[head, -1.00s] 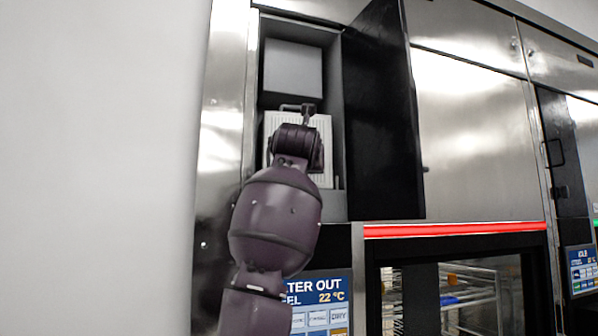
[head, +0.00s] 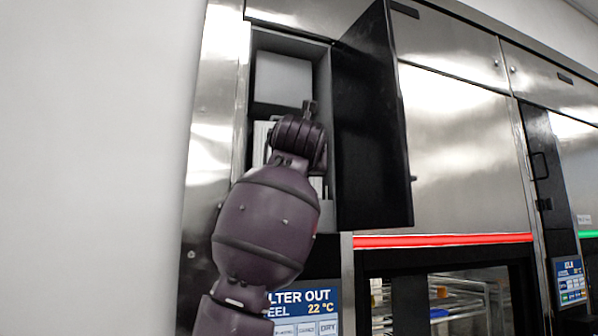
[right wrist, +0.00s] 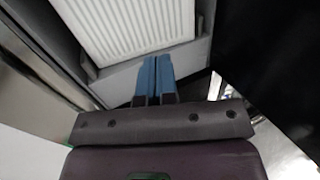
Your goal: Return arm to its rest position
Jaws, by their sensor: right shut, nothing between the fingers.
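My right arm rises in the middle of the head view, with its gripper (head: 309,106) in front of an open compartment (head: 264,108) and mostly hidden behind the wrist. In the right wrist view the blue fingers (right wrist: 154,62) are together, with nothing between them. A white ribbed filter panel (right wrist: 130,24) sits inside the compartment just beyond the fingertips; I cannot tell whether they touch its surround. In the head view the arm hides most of the filter (head: 261,140). My left gripper is not in view.
The dark compartment door (head: 373,130) stands open just right of my arm. A red light strip (head: 445,240) runs above a glass washer window with racks. A screen (head: 305,308) reading "FILTER OUT" is partly behind my arm. A plain wall (head: 90,170) is at left.

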